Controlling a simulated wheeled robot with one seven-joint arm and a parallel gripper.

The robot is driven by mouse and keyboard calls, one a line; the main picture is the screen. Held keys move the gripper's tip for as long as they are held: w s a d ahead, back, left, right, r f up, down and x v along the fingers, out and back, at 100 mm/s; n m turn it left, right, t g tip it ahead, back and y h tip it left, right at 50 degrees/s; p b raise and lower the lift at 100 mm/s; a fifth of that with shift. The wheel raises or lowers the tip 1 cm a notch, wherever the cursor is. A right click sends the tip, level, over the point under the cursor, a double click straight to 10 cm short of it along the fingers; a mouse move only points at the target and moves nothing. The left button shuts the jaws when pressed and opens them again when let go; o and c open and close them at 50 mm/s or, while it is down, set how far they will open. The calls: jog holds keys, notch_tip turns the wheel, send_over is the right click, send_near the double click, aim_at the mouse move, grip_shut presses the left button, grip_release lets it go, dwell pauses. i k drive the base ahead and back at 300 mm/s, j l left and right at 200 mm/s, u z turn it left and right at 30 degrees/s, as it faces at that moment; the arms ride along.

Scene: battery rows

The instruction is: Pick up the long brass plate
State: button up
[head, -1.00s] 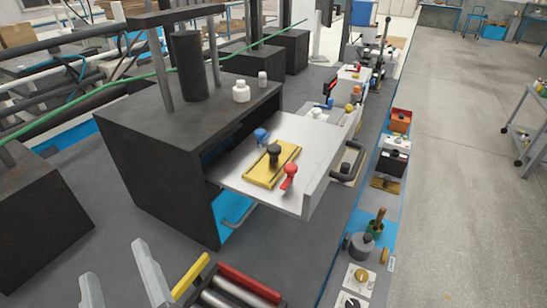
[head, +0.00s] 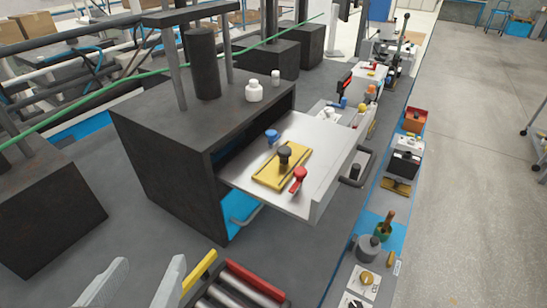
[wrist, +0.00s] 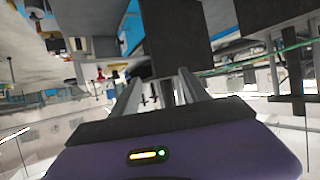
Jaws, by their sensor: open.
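A long, flat brass-yellow plate (head: 268,178) with a black knob (head: 285,154) standing on it lies in the pulled-out light grey drawer (head: 325,137). A blue-topped piece (head: 271,136) and a red-topped piece (head: 299,177) stand at either side of it. My gripper (head: 149,268) is at the lower left of the head view, open and empty, well apart from the drawer and plate. Its two fingers also show in the wrist view (wrist: 158,86), with nothing between them.
A rack of coloured bars (head: 254,283) lies just right of my gripper. A smaller brass-coloured piece (head: 397,186) lies among several parts along the right edge.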

aim_at(276, 172)
jog(key=i+l, duration=0.7)
jog(key=i, duration=0.1)
